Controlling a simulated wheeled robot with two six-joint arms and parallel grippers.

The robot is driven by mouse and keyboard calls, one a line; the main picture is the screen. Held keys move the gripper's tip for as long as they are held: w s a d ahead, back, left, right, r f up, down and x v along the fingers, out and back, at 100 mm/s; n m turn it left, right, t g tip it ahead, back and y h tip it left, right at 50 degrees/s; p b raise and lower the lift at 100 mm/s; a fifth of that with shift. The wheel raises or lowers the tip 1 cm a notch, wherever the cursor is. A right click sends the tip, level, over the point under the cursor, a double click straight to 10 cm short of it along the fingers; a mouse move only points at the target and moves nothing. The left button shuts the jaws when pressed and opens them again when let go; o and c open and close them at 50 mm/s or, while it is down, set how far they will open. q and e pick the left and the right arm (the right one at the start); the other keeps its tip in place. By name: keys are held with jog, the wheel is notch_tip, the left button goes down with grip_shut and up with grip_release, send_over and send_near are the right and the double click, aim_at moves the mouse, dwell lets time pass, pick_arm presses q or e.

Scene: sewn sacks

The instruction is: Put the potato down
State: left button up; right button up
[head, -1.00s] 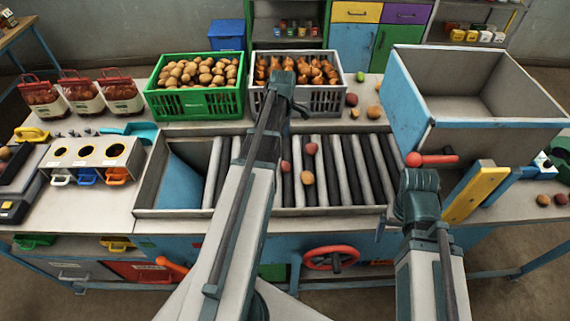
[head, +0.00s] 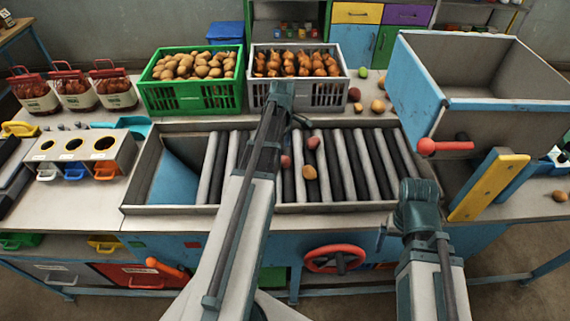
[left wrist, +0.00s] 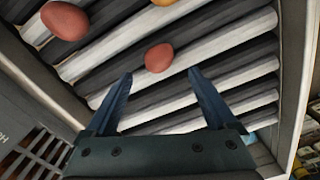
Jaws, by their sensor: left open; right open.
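Three potato-like pieces lie on the roller bed (head: 345,165): a reddish one (head: 285,161), another reddish one (head: 313,142) and a yellow-orange one (head: 309,172). My left gripper (head: 283,92) is over the back of the roller bed, near the grey crate. In the left wrist view my left gripper (left wrist: 160,75) is open and empty. A reddish piece (left wrist: 158,58) lies on the rollers just beyond its fingertips, apart from them. Another reddish piece (left wrist: 65,20) lies at the upper left. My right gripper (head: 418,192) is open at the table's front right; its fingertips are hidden.
A green crate (head: 190,98) of potatoes and a grey crate (head: 330,98) of brown-orange produce stand behind the rollers. A blue-grey bin (head: 480,103) and a yellow-faced post (head: 489,187) stand at the right. A panel with three holes (head: 72,144) is at the left.

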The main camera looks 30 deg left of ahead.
aim_at(285, 158)
pick_arm(q)
jog(key=shift+w+d+f+b, duration=0.1)
jog(key=shift+d+f+b, duration=0.1)
jog(key=shift+f+b, duration=1.15)
jog(key=shift+w+d+f+b, duration=0.1)
jog(key=shift+d+f+b, duration=0.1)
jog(key=shift+f+b, duration=1.05)
grip_shut()
